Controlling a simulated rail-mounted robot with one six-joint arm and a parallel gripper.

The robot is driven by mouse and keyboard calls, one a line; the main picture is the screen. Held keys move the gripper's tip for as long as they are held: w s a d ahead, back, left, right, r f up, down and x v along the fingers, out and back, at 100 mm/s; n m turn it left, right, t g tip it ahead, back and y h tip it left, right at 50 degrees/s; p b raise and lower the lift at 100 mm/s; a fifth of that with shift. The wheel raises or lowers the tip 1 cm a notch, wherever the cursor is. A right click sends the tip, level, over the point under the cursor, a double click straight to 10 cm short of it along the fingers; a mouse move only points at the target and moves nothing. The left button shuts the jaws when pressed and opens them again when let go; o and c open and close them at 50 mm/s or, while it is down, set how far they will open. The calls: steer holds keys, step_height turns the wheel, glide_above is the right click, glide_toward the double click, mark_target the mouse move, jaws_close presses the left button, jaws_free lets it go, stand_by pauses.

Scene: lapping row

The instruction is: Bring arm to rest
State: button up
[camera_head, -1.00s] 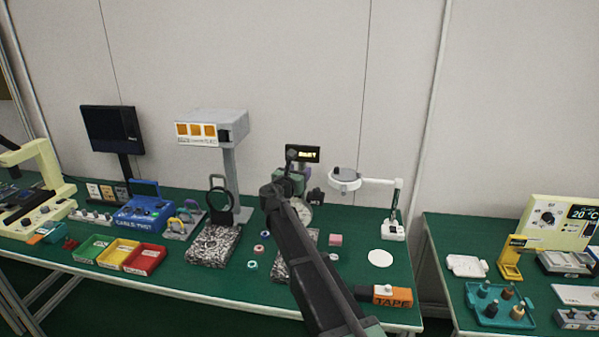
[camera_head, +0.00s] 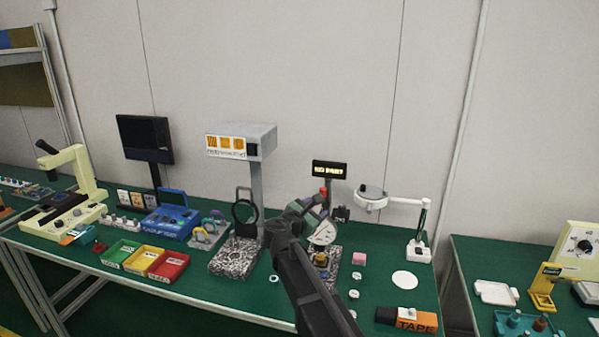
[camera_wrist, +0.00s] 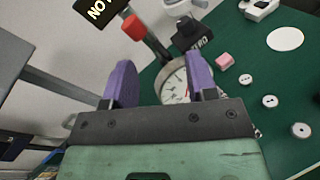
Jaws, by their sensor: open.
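My gripper (camera_wrist: 160,85) shows in the wrist view with its two purple fingers spread apart and nothing between them that it holds. A dial gauge (camera_wrist: 174,84) with a white face shows behind the gap between the fingers. In the head view my arm reaches over the green bench, and my gripper (camera_head: 312,210) is small and partly hidden by the arm, close to the dial gauge (camera_head: 322,233). I cannot tell whether it touches the gauge stand. The small display (camera_head: 330,170) above the gauge reads "NO PART".
Near the gauge are a pink block (camera_head: 359,259), small white rings (camera_head: 354,294), a white disc (camera_head: 404,280) and a ring-lamp magnifier (camera_head: 371,198). Left are a granite-based stand (camera_head: 234,258) and coloured bins (camera_head: 168,267). An orange tape box (camera_head: 415,319) lies at the front edge.

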steer(key=s+d+f+m+g+y, duration=0.3)
steer(key=s+f+m+g, duration=0.1)
steer(key=s+m, duration=0.4)
steer(key=s+d+f+m+g+y, duration=0.3)
steer(key=s+f+m+g, duration=0.2)
steer(key=s, duration=0.8)
steer(key=s+d+f+m+g+y, duration=0.4)
steer(key=s+f+m, duration=0.2)
steer(key=s+m, duration=0.5)
steer(key=shift+f, duration=0.15)
